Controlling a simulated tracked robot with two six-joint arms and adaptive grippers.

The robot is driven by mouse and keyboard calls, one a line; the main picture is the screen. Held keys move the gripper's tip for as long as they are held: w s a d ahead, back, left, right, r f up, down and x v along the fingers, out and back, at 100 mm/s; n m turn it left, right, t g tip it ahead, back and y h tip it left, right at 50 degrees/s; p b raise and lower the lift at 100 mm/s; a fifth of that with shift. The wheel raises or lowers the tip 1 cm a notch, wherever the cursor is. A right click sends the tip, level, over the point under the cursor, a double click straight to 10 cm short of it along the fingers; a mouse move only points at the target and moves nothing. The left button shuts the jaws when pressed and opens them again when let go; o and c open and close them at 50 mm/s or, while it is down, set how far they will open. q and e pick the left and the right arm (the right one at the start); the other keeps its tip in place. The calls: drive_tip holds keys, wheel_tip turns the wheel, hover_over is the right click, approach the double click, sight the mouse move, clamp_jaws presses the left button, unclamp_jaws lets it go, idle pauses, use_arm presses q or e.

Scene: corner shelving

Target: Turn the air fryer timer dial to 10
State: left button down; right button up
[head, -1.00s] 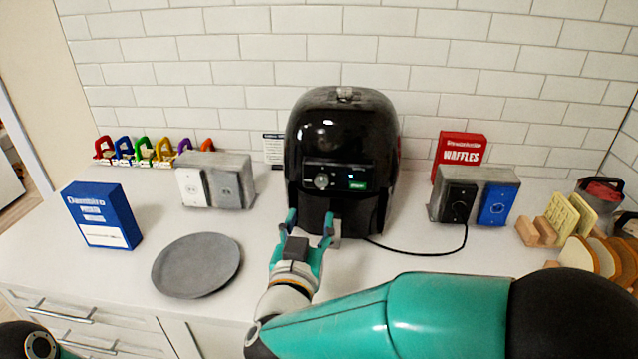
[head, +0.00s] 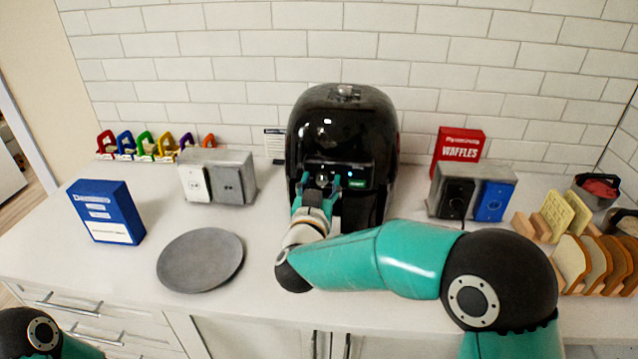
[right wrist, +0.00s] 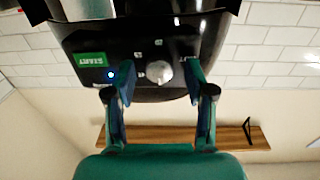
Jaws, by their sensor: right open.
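The black air fryer (head: 343,125) stands on the counter against the tiled wall. Its silver timer dial (head: 321,180) is on the front panel, left of a lit blue light and a green START label. In the right wrist view the panel appears upside down, with the dial (right wrist: 159,72) between and beyond my fingertips. My right gripper (head: 317,187) is open in front of the dial, one finger on each side; it also shows in the right wrist view (right wrist: 158,92). I cannot tell whether the fingers touch the dial. The dial's setting is not readable. My left gripper is out of view.
A grey plate (head: 201,260), a blue box (head: 106,212) and grey outlet boxes (head: 216,176) are to the left. A red waffle box (head: 458,150), another outlet box (head: 471,192) and a bread rack (head: 575,285) are to the right.

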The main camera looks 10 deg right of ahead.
clamp_jaws()
drive_tip(key=m+b, duration=0.1)
drive_tip(key=b, duration=0.1)
drive_tip(key=shift+f+m+b, duration=0.15)
drive_tip(key=shift+m+b, duration=0.15)
drive_tip(key=m+b, duration=0.6)
drive_tip(key=shift+d, duration=0.1)
drive_tip(key=shift+m+b, duration=1.85)
drive_tip(key=shift+m, duration=0.25)
drive_tip(key=shift+d, duration=0.1)
